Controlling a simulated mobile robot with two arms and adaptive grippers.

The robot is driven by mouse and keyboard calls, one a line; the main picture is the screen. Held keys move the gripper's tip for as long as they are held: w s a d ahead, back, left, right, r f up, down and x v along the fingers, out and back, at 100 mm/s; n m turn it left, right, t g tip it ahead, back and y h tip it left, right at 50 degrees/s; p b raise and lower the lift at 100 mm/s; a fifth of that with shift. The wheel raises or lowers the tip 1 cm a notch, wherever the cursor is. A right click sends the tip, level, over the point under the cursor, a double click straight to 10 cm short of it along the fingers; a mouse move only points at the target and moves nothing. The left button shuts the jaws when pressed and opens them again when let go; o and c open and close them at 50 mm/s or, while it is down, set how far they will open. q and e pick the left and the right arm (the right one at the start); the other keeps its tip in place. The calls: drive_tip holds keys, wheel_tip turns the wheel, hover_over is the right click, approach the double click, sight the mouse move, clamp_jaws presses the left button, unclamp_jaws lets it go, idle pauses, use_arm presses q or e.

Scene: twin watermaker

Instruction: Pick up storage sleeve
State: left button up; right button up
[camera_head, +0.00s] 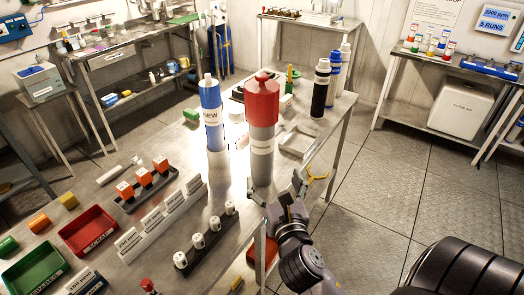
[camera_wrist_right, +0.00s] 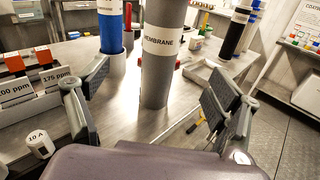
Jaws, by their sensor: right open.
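A tall grey cylinder with a red cap (camera_head: 262,130) stands upright on the steel table (camera_head: 338,120). Its label reads MEMBRANE in the right wrist view (camera_wrist_right: 162,70). A blue cylinder (camera_head: 212,118) with a white label reading NEW stands left of it, in a grey base; it also shows in the right wrist view (camera_wrist_right: 111,30). I cannot tell from labels which is the storage sleeve. My right gripper (camera_head: 287,200) is open and empty at the table's near right edge. In its wrist view the fingers (camera_wrist_right: 157,100) flank the grey cylinder, which stands beyond them. My left gripper is not in view.
Small white weights on a dark strip (camera_head: 206,240), label cards (camera_head: 160,218) and orange-topped blocks (camera_head: 145,182) lie left. Red (camera_head: 90,232) and green (camera_head: 36,266) trays stand farther left. A shallow grey tray (camera_head: 298,141) and black bottle (camera_head: 320,90) are behind right.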

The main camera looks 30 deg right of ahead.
sight(263, 141)
drive_tip(key=shift+n, duration=0.5)
drive_tip(key=p+x, duration=0.1)
drive_tip(key=x, duration=0.3)
drive_tip(key=r+p+x, duration=0.1)
drive_tip(key=x, duration=0.3)
drive_tip(key=r+x, duration=0.1)
drive_tip(key=x, duration=0.3)
drive_tip(key=shift+p, duration=0.4)
drive_tip(key=shift+w+d, duration=0.1)
drive_tip(key=x, duration=0.1)
drive_tip(key=p+x, duration=0.1)
drive_tip(key=x, duration=0.3)
drive_tip(key=shift+d+r+p, duration=0.15)
drive_tip(key=shift+r+p, duration=0.2)
drive_tip(key=shift+p, duration=0.05)
drive_tip(key=shift+w+f, duration=0.1)
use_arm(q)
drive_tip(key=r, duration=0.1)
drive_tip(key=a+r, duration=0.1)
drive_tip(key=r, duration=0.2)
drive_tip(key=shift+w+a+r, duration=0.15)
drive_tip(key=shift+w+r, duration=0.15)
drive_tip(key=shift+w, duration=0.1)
use_arm(e)
drive_tip(key=shift+c, duration=0.4)
